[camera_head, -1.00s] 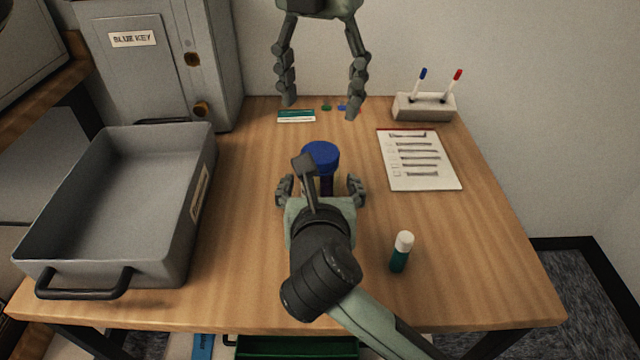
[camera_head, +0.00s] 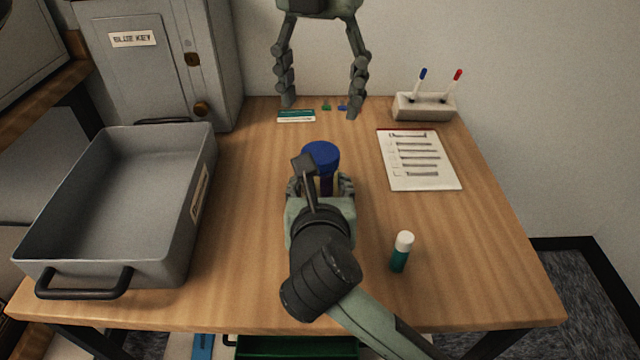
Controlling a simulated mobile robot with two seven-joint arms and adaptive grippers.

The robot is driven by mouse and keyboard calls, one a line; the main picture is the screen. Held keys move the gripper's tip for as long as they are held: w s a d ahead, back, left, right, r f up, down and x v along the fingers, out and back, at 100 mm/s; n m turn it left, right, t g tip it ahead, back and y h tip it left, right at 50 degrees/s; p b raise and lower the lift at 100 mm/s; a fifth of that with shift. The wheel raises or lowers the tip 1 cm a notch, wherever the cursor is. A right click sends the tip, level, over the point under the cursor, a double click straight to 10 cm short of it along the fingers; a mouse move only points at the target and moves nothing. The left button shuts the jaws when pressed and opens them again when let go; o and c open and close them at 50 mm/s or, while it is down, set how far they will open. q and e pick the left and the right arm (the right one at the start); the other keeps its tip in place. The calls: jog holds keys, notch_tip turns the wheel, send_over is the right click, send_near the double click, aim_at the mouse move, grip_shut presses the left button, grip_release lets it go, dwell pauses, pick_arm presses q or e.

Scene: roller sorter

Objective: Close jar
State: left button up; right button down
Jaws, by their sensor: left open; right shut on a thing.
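A jar (camera_head: 327,184) stands upright near the middle of the table, mostly hidden behind my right gripper. A blue lid (camera_head: 320,154) is on top of the jar; whether it is screwed tight cannot be seen. My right gripper (camera_head: 320,186) is shut on the jar's body below the lid, with a finger on each side. My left gripper (camera_head: 320,103) is open and empty, pointing down above the back of the table, beyond the jar and higher than it.
A grey tray (camera_head: 190,215) fills the table's left side. A grey cabinet (camera_head: 150,75) stands behind it. A checklist (camera_head: 420,170), a pen holder (camera_head: 424,106) and a white-capped green tube (camera_head: 401,252) are to the right. Small cards (camera_head: 296,116) lie at the back.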

aim_at(320, 152)
pick_arm(q)
jog(key=n, duration=0.5)
jog(key=shift+n, duration=0.3)
jog(key=n, duration=0.3)
jog(key=shift+n, duration=0.4)
jog(key=n, duration=0.3)
jog(key=shift+n, duration=0.3)
jog(key=shift+f, duration=0.1)
jog(key=shift+f, duration=3.9)
jog(key=shift+c, duration=0.4)
